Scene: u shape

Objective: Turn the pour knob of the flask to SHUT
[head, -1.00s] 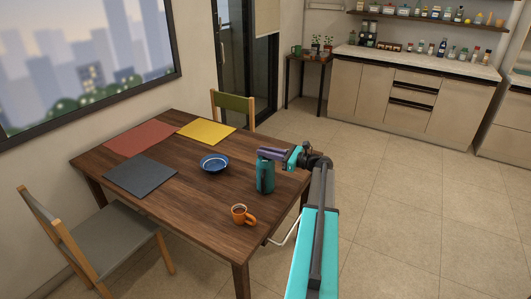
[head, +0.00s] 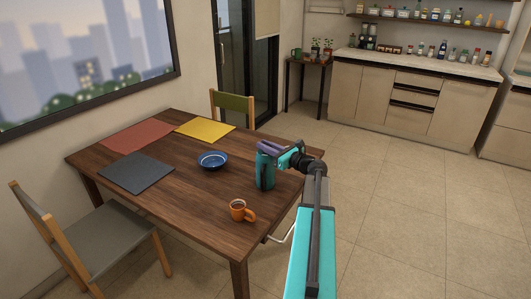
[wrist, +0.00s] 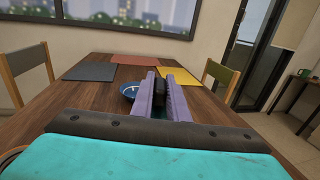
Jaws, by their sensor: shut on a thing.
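The teal flask (head: 265,172) stands upright near the right side of the wooden table (head: 160,199). My gripper (head: 265,148) is at its top. In the wrist view, the two purple fingers of my gripper (wrist: 162,94) are closed on a small dark piece, the pour knob (wrist: 162,98). The flask body is mostly hidden below the fingers in that view. The knob's markings and setting cannot be read.
An orange mug (head: 238,210) with dark liquid stands in front of the flask. A blue bowl (head: 212,161) sits to its left. Red (head: 138,137), yellow (head: 205,128) and grey (head: 136,173) mats lie farther off. Two chairs stand at the table.

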